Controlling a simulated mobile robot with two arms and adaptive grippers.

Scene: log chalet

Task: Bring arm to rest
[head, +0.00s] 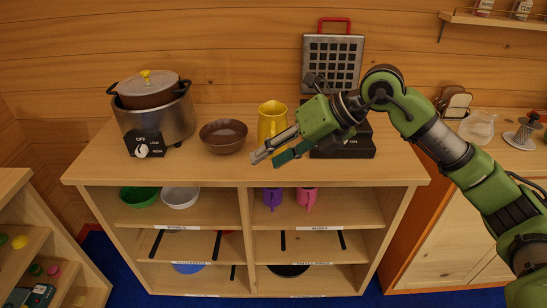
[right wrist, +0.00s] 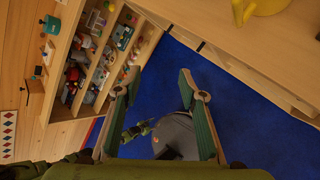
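My right arm (head: 455,155) reaches in from the right edge of the head view, over the counter of the shelf unit. My right gripper (head: 266,159) is in front of the yellow jug (head: 271,120) and hides part of it. In the right wrist view the gripper (right wrist: 159,75) is open, with its two green-padded fingers apart and nothing between them. Beyond them are blue floor and a dark grey rounded part of my own body. My left gripper is not seen in the head view.
The counter (head: 215,172) holds a cooker with a lidded pot (head: 150,92), a brown bowl (head: 224,136) and an open waffle iron (head: 333,65). Bowls and mugs sit on shelves below. A glass jug (head: 478,127) stands right. Blue floor (right wrist: 245,110) is clear.

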